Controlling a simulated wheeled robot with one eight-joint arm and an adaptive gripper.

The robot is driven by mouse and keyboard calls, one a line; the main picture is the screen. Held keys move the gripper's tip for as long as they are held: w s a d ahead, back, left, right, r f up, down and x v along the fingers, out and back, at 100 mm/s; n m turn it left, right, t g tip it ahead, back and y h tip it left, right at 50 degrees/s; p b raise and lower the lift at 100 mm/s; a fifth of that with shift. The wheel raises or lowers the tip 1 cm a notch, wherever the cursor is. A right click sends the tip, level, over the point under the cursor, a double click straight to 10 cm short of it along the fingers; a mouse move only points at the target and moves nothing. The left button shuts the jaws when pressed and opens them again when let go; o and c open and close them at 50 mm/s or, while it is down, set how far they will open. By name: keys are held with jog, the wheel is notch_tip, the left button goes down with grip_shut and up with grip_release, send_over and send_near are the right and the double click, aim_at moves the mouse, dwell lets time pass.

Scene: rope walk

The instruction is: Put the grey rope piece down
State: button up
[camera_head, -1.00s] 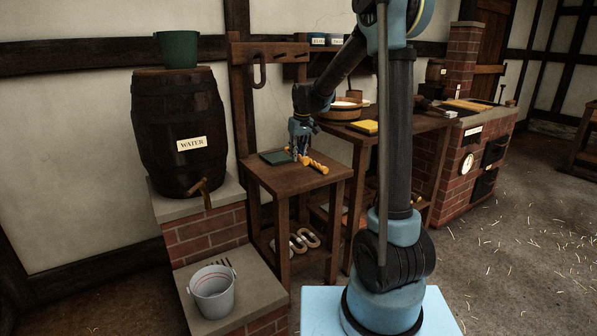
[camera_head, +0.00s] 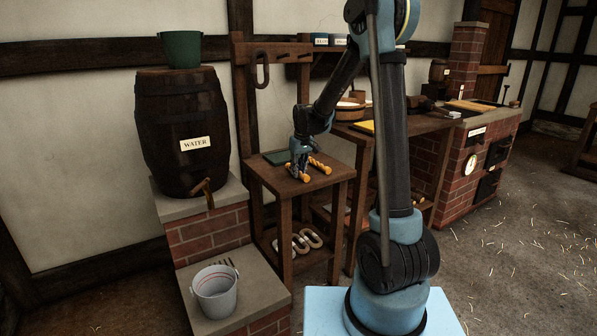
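My gripper (camera_head: 298,173) is low over the top of the small wooden stand (camera_head: 334,175), pointing down. Its fingers are small and dark here, and I cannot tell whether they are open or shut. I cannot make out a grey rope piece at the fingers; the gripper may hide it. An orange-yellow piece (camera_head: 320,166) lies on the stand just right of the gripper. Another orange-yellow end (camera_head: 304,177) shows right at the fingertips; whether it touches them is unclear. A dark green flat pad (camera_head: 275,157) lies behind and left of the gripper.
Pale looped pieces (camera_head: 300,241) lie on the stand's lower shelf. A water barrel (camera_head: 182,125) on brick and a bucket (camera_head: 215,291) stand left. A workbench (camera_head: 400,122) with a yellow block and bowls stands right. The stand's front right corner is bare.

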aim_at(301, 171)
jog(key=o, duration=0.4)
jog(key=shift+o, duration=0.2)
notch_tip(301, 171, up, 11)
jog(key=s+d, duration=0.1)
jog(key=s, duration=0.1)
jog(key=s+d+r+m, duration=0.1)
jog(key=s+d+r, duration=0.2)
jog(key=s+d, duration=0.55)
jog(key=s+d+f+m, duration=0.2)
jog(key=s+d+f, duration=0.2)
jog(key=s, duration=0.6)
jog(key=s+d+f+m, duration=0.1)
jog(key=s+d+f, duration=0.3)
jog(key=s, duration=0.6)
jog(key=s+d+f+m+h, duration=0.1)
jog(key=s+d+f+m, duration=0.1)
jog(key=s+d+f, duration=0.3)
jog(key=s+d, duration=0.1)
jog(key=s, duration=0.3)
jog(key=shift+s+m, duration=0.3)
jog(key=shift+s, duration=0.1)
jog(key=shift+f, duration=0.1)
